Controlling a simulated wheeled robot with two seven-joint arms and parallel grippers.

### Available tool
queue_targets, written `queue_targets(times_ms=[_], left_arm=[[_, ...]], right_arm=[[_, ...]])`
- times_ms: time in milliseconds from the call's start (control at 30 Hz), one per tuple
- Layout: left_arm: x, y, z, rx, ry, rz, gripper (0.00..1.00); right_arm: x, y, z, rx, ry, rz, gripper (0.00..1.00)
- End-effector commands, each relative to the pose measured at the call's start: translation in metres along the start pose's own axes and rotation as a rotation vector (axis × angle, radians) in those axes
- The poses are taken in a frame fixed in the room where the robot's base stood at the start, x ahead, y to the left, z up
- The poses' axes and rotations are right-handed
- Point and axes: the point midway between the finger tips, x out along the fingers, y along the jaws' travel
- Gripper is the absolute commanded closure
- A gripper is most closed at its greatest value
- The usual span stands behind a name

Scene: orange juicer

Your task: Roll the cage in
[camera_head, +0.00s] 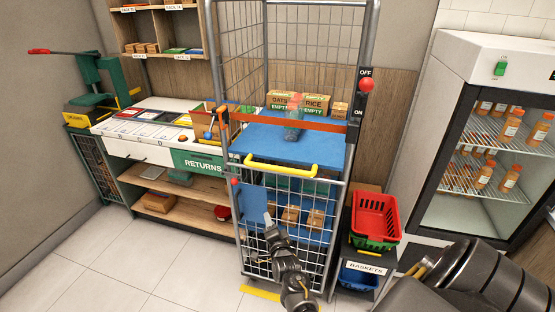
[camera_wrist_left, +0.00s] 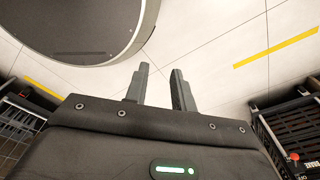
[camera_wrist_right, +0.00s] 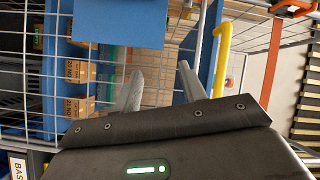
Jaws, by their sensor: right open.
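The roll cage (camera_head: 372,60) stands upright in the middle of the head view, with grey mesh sides, a blue shelf (camera_head: 315,148) and a yellow handle bar (camera_head: 280,167) across its front. The handle also shows in the right wrist view (camera_wrist_right: 222,45), just right of the fingers. My right gripper (camera_head: 268,219) is open and empty, in front of the cage's lower mesh and below the handle. It also shows in the right wrist view (camera_wrist_right: 160,88). My left gripper (camera_wrist_left: 159,82) is open and empty over the floor; I cannot make it out in the head view.
Boxes and a bottle (camera_head: 294,118) stand on the cage's shelf; an orange strap (camera_head: 318,123) crosses above. A returns counter (camera_head: 140,160) stands left. Red and green baskets (camera_head: 375,215) and a fridge (camera_head: 490,150) stand right. Yellow lines (camera_wrist_left: 275,48) mark the tiled floor.

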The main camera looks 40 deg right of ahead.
Motion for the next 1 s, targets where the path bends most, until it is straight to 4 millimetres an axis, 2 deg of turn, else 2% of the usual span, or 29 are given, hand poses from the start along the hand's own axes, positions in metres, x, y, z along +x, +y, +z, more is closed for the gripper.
queue_targets(times_ms=[33,100,233,433,567,1000], left_arm=[[-0.016,0.0,0.0,0.0,-0.003,0.0,0.75],[-0.023,0.0,0.002,0.0,-0.007,0.0,0.75],[-0.029,0.0,0.006,0.0,-0.013,0.001,0.75],[-0.028,0.0,0.008,0.0,-0.016,0.001,0.75],[-0.023,0.0,0.009,-0.001,-0.017,0.001,0.75],[0.012,0.001,0.012,-0.001,-0.016,0.001,0.75]], right_arm=[[0.007,-0.038,-0.025,0.07,0.057,-0.047,0.59],[0.013,-0.067,-0.05,0.149,0.116,-0.099,0.59],[0.016,-0.096,-0.077,0.234,0.178,-0.159,0.59],[0.018,-0.102,-0.085,0.259,0.196,-0.179,0.59],[0.027,-0.102,-0.086,0.258,0.194,-0.179,0.59],[0.101,-0.111,-0.101,0.255,0.194,-0.178,0.59]])
